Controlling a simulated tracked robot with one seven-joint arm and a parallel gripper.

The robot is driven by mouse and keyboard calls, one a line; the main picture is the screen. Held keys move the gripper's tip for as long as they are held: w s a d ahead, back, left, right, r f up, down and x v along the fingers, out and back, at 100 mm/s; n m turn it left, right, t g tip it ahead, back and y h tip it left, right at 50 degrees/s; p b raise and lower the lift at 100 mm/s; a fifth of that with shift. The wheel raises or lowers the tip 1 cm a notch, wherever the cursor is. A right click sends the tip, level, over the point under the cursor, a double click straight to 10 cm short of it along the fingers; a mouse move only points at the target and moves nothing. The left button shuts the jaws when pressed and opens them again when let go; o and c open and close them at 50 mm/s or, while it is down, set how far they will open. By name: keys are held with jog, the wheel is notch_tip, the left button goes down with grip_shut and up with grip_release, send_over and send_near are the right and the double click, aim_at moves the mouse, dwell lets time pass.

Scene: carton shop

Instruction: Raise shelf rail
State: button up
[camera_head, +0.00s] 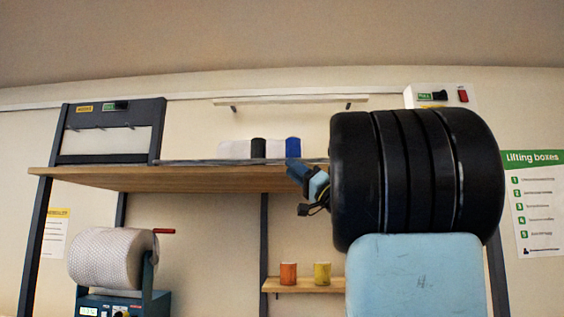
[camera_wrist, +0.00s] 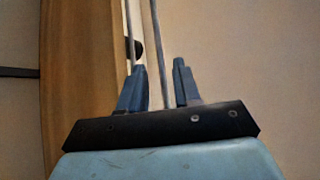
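The shelf rail (camera_head: 235,161) is a thin grey bar along the front edge of the wooden shelf (camera_head: 130,180) in the head view. In the wrist view the rail (camera_wrist: 159,45) runs up the picture beside the shelf (camera_wrist: 75,60). My gripper (camera_head: 303,180) is at the front edge, right of the shelf's middle. In the wrist view my gripper (camera_wrist: 160,85) has its two blue fingers apart, one on either side of the rail, with gaps visible. My arm hides the rail's right end in the head view.
On the shelf stand a black item (camera_head: 258,148), a blue item (camera_head: 293,147) and a dark panel (camera_head: 107,130). Below are a bubble-wrap roll (camera_head: 110,258) and a small shelf (camera_head: 310,285) with an orange cup (camera_head: 288,273) and a yellow cup (camera_head: 322,273).

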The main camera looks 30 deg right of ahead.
aim_at(281, 160)
jog(key=shift+x, duration=2.85)
jog(key=shift+c, duration=0.5)
grip_shut()
jog(key=shift+d, duration=0.1)
